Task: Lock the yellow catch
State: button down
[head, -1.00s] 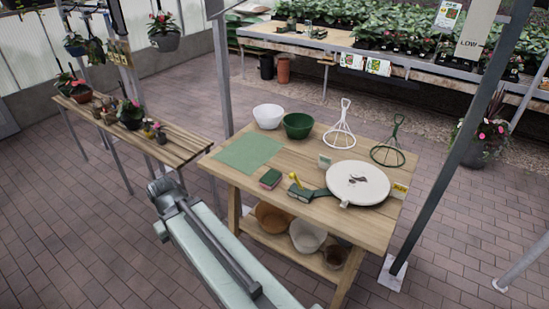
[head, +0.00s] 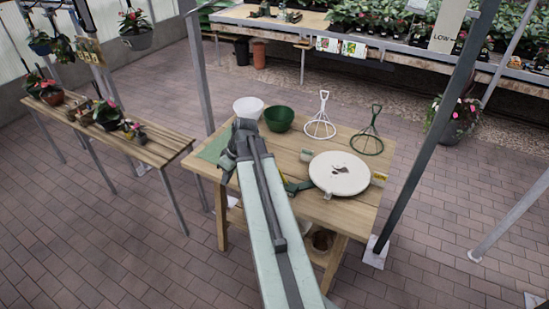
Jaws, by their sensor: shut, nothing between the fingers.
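The yellow catch (head: 284,179) shows only as a small sliver beside my arm, on the wooden table. Most of it is hidden behind my arm, so I cannot tell its position. A dark green bar (head: 300,187) runs from it towards a round white disc (head: 342,173) on the right. My arm reaches up from the bottom across the table's left part. Its visible far end is a grey joint near the green mat. I cannot make out my gripper's fingers.
A white bowl (head: 248,107) and a green bowl (head: 279,119) stand at the table's back. White (head: 320,129) and green (head: 367,144) wire stands are to their right. A grey post (head: 430,130) rises by the table's right side. A plant bench (head: 110,134) stands left.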

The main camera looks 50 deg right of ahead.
jog(key=s+d+r+t+p, duration=0.1)
jog(key=s+d+r, duration=0.2)
jog(key=d, duration=0.6)
jog(key=s+d+r+n+t+h+p, duration=0.1)
jog(key=s+d+r, duration=0.2)
jog(key=d, duration=0.6)
jog(key=shift+s+d+t, duration=0.35)
jog(key=shift+s+t, duration=0.05)
jog(key=shift+s, duration=0.4)
jog(key=shift+f, duration=0.15)
